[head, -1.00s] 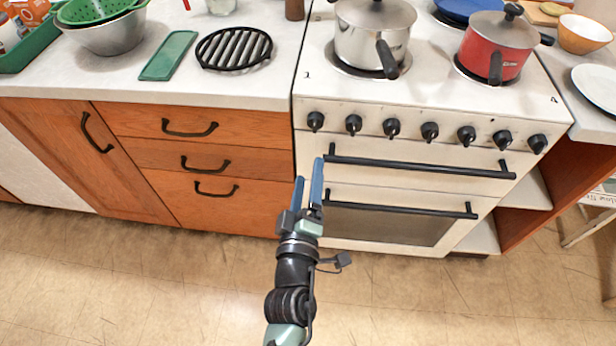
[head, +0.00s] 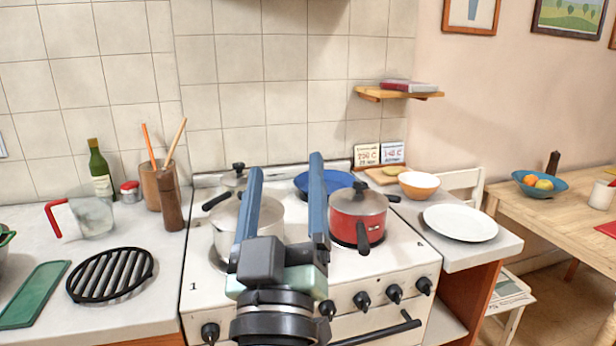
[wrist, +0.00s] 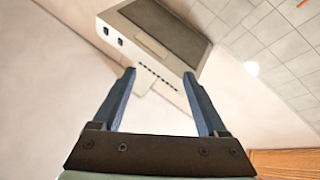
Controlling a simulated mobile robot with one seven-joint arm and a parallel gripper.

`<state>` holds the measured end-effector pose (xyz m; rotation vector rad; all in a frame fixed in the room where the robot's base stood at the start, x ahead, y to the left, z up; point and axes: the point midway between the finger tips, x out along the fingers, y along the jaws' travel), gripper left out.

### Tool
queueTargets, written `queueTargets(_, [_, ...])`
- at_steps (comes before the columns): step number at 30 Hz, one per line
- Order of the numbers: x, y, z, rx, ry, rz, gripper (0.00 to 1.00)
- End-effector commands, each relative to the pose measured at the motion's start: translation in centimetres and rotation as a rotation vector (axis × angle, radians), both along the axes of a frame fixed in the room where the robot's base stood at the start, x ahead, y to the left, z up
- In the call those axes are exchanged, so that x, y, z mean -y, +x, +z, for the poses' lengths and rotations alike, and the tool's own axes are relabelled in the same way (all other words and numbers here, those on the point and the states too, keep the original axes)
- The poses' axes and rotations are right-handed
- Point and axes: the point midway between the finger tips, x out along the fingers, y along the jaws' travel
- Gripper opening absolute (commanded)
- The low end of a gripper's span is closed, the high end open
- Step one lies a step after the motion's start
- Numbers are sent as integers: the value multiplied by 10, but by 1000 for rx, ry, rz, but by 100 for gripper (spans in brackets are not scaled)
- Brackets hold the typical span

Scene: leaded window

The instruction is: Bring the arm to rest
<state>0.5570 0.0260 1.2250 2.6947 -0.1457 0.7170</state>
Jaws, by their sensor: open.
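My gripper (head: 285,195) is in the lower middle of the head view, raised in front of the stove. Its two blue fingers point up and stand apart, with nothing between them. In the wrist view, my gripper (wrist: 160,95) also shows open and empty. Past its fingertips there is a white, box-like hood (wrist: 155,50) with a dark panel, high up by the tiled wall. In the head view, the fingers overlap the stove top and partly cover the steel pot (head: 228,222). The red pot (head: 358,215) is just right of the fingers.
The white stove (head: 200,290) carries the pots and a blue plate (head: 325,181). Left are a black trivet (head: 110,274), a green board (head: 33,293), a jug (head: 90,215) and a pepper mill (head: 171,205). Right are a white plate (head: 460,222) and an orange bowl (head: 418,185).

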Motion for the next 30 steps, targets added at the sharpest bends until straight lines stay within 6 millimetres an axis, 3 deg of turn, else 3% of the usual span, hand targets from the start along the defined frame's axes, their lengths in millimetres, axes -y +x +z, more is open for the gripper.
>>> queueTargets(1, [8,-17,38,63,58,26,76])
queueTargets(3, [16,-42,79,131,134,74,76])
queueTargets(9, [27,-130,172,319,287,248,76])
queueTargets(11, [26,-119,197,292,284,240,76])
queueTargets(21, [25,-118,286,288,281,236,76])
queueTargets(25, [25,-117,302,288,280,236,76])
queueTargets(30, [25,-117,306,288,280,236,76])
